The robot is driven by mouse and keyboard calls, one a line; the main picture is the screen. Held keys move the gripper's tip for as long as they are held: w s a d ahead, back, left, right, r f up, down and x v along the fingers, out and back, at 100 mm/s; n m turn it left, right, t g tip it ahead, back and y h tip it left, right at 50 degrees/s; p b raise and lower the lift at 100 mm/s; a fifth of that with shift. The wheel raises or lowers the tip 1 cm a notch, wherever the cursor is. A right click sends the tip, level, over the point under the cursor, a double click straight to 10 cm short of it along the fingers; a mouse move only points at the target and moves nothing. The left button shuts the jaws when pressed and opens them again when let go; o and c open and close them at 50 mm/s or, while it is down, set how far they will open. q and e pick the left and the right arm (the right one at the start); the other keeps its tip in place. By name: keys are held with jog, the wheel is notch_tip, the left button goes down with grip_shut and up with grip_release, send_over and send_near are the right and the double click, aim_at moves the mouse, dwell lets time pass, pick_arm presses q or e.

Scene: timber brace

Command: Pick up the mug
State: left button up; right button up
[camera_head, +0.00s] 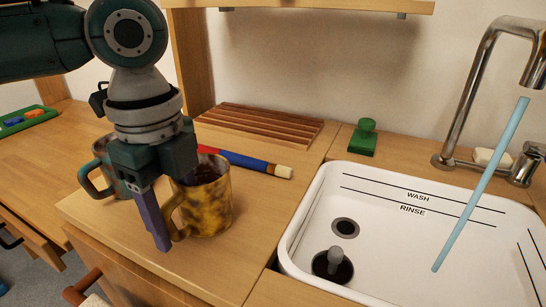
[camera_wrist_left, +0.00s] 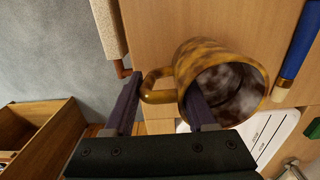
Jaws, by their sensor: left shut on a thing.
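A mottled yellow-brown mug (camera_head: 208,203) stands upright on the wooden counter, left of the sink. My left gripper (camera_head: 178,212) points down at it and is shut on its handle side. One purple finger is outside by the handle; the other is hidden behind the rim in the head view. In the left wrist view the mug (camera_wrist_left: 232,66) shows its pale inside, with one finger of my gripper (camera_wrist_left: 162,110) inside the rim and the handle between the fingers. I cannot tell whether the mug is clear of the counter. My right gripper is not in view.
A teal mug (camera_head: 104,168) stands close behind the gripper on the left.

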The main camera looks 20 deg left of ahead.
pick_arm(q)
grip_shut()
jog(key=shift+f, duration=0.1)
notch_tip(320, 180, up, 20)
jog(key=p, duration=0.5)
jog(key=shift+r, duration=0.2)
dwell(0.5)
jog(key=s+d+r+n+p, duration=0.1)
jog(key=r+n+p, duration=0.5)
jog(key=r+p, duration=1.2)
jog(key=s+d+r+n+p, duration=0.2)
jog(key=s+r+n+p, duration=0.2)
jog(key=r+p, duration=1.5)
jog(key=s+d+r+n+p, duration=0.2)
jog(key=r+n+p, duration=0.7)
jog(key=r+p, duration=1)
jog(key=shift+s+r, duration=0.45)
jog(key=shift+r, duration=0.2)
